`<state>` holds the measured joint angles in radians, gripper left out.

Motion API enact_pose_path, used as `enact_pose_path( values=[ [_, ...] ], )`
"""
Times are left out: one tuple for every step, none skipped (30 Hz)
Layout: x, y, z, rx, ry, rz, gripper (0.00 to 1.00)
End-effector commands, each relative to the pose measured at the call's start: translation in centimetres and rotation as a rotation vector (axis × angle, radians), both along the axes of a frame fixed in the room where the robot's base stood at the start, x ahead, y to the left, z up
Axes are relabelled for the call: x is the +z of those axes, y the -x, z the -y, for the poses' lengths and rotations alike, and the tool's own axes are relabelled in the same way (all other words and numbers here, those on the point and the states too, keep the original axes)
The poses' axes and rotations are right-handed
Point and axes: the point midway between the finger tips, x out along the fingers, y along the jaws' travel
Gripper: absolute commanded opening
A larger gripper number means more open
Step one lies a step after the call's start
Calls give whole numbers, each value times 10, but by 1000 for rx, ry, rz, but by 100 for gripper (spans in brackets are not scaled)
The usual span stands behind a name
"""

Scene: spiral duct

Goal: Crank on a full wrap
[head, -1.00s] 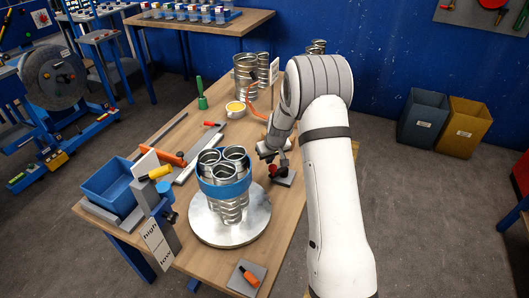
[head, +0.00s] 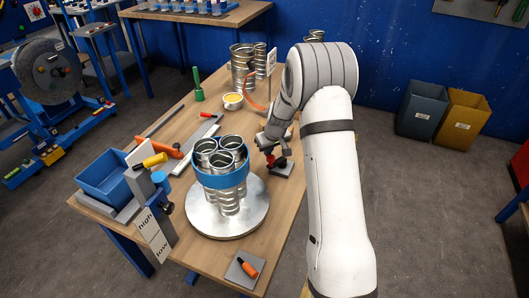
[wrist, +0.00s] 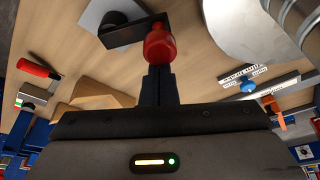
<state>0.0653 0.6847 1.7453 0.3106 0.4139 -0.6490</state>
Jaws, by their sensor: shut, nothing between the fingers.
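A bundle of three silvery spiral ducts (head: 226,160) stands upright on a round metal turntable (head: 257,213), with a blue band (head: 222,180) around its upper part. A small crank with a red knob (head: 269,153) sits on a grey base plate (head: 281,170) right of the turntable. In the wrist view the red knob (wrist: 159,43) and its dark crank arm (wrist: 133,31) lie just beyond my fingertips. My gripper (wrist: 158,78) is shut and empty, its tips close to the knob; whether they touch it I cannot tell. In the head view my gripper (head: 268,142) is partly hidden.
A blue bin (head: 103,176), a high/low sign (head: 152,236) and a yellow-handled tool (head: 150,161) stand at the table's left.

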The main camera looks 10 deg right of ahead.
Motion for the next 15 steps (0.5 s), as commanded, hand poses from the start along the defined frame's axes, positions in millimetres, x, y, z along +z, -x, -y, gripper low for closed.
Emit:
enact_pose_path(
  values=[
    [-2,1,0,6,-1,-1,0],
    [-2,1,1,11,0,-1,0],
    [-2,2,1,18,-1,-1,0],
    [-2,2,1,22,0,-1,0],
    [-3,2,1,27,-1,-1,0],
    [-3,3,1,36,-1,-1,0],
    [-4,3,1,44,-1,-1,0],
    [-4,4,1,52,-1,-3,0],
    [-5,5,1,66,-1,-1,0],
    [-5,5,1,77,0,0,0],
    [-6,6,2,91,-1,0,0],
    [-7,7,2,111,-1,-1,0],
    [-7,8,2,127,0,0,0],
    [-8,9,3,145,-1,0,0],
    [-8,10,4,171,-1,1,0]
  ],
)
